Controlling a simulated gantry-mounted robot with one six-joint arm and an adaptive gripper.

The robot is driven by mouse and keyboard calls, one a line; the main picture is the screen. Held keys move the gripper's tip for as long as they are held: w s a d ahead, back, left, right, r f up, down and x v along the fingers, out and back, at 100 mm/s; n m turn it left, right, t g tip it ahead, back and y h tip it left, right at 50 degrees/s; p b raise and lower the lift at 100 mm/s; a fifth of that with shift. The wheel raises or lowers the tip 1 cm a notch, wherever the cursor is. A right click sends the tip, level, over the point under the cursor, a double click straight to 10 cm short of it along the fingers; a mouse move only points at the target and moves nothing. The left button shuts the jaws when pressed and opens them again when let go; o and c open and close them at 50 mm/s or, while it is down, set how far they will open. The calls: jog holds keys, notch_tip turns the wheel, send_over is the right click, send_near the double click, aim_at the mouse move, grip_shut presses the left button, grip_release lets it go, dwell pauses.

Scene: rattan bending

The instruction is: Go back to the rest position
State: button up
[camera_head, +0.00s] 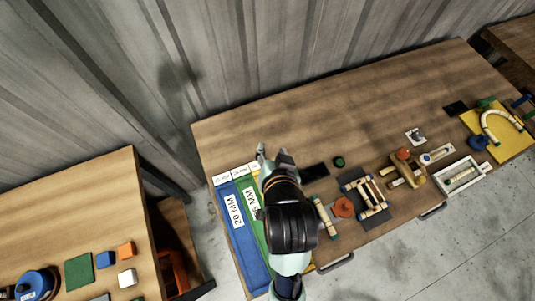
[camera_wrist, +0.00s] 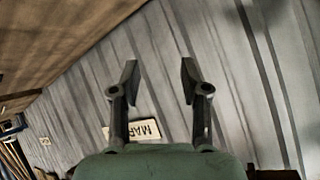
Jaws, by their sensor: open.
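My gripper (camera_head: 273,157) is above the left part of the wooden workbench (camera_head: 290,116), in front of the colored lanes, pointing toward the grey wall. In the wrist view my gripper (camera_wrist: 157,75) has its two fingers wide apart with nothing between them. The wrist view looks at the corrugated wall (camera_wrist: 230,60), with a white label (camera_wrist: 145,130) reading "MAR" partly hidden by a finger. My arm covers part of the lanes and bench in the head view.
A blue lane (camera_head: 240,240) marked "20 MM" and a green lane (camera_head: 248,197) lie at the bench's left. Wooden fixtures (camera_head: 408,168), a white tray (camera_head: 458,177) and a yellow board (camera_head: 510,142) with a bent rattan piece stand right. The bench's back strip is clear. Another table (camera_head: 80,215) stands left.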

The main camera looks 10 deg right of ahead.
jog(key=s+a+r+n+t+y, duration=0.1)
jog(key=s+a+r+n+t, duration=0.1)
jog(key=a+r+n, duration=0.3)
jog(key=shift+s+a+n, duration=0.15)
jog(key=shift+a+n, duration=0.25)
jog(key=shift+a, duration=0.7)
jog(key=shift+r, duration=0.1)
notch_tip(320, 180, up, 18)
jog(key=p, duration=1.8)
jog(key=shift+r+p, duration=0.15)
jog(key=shift+p, duration=0.15)
jog(key=shift+d, duration=0.1)
